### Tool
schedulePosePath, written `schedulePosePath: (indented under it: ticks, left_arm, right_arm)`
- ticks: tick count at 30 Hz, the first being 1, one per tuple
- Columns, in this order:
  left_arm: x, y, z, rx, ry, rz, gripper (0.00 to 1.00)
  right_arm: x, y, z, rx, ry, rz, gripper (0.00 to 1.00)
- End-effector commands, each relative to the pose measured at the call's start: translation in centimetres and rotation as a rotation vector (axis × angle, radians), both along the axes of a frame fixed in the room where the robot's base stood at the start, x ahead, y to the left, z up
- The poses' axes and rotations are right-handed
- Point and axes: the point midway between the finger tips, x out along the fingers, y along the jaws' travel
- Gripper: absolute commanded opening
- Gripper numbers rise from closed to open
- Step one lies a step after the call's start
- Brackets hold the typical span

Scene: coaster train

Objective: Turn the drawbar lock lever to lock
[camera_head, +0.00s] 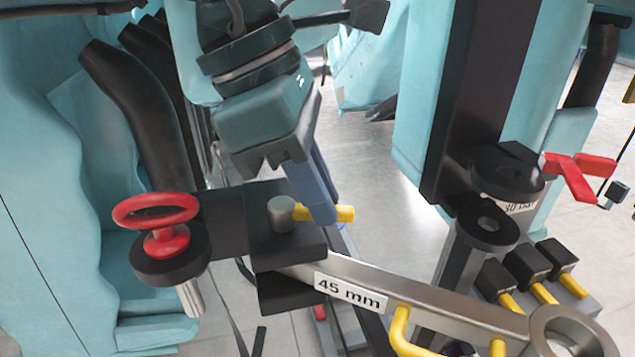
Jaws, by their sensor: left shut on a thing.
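The drawbar (440,318) is a grey metal bar with a "45 mm" label, running from a black coupling block (292,250) in the middle to a ring at the lower right. On the block is a grey round pivot (281,216) with a short yellow lever (344,214) pointing right. My left gripper (322,212) reaches down from the top, its blue fingers shut on the yellow lever. The fingers hide the lever's middle part. I see no lock marking that tells the lever's position. My right gripper is not in view.
A red handwheel (155,212) stands left of the block. A red lever (575,175) sits on a black post at the right. Several black blocks with yellow pins (540,292) are below it. Yellow handles (400,332) stick from the bar. Turquoise seats flank the scene.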

Motion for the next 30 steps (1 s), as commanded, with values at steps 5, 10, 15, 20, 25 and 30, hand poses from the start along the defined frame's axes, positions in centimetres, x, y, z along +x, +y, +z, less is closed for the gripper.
schedulePosePath:
  ticks: [5, 10, 15, 20, 25, 30]
  left_arm:
    - [0.0, 0.0, 0.0, 0.000, 0.000, 0.000, 0.00]
    - [0.0, 0.0, 0.0, 0.000, 0.001, -0.004, 0.00]
    - [-0.1, 0.0, 0.0, -0.001, 0.003, -0.039, 0.00]
    - [-0.4, 0.0, 0.0, -0.004, 0.004, -0.119, 0.00]
    - [-0.8, 0.1, 0.0, -0.004, 0.006, -0.253, 0.00]
    - [-1.3, 0.2, 0.0, -0.005, 0.004, -0.415, 0.00]
  right_arm:
    - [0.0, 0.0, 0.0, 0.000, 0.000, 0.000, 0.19]
    - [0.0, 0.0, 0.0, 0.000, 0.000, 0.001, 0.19]
    - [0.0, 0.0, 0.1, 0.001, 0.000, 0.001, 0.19]
    - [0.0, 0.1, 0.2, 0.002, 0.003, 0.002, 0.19]
    - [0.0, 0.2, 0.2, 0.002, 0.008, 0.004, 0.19]
    - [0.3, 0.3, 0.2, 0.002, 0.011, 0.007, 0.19]
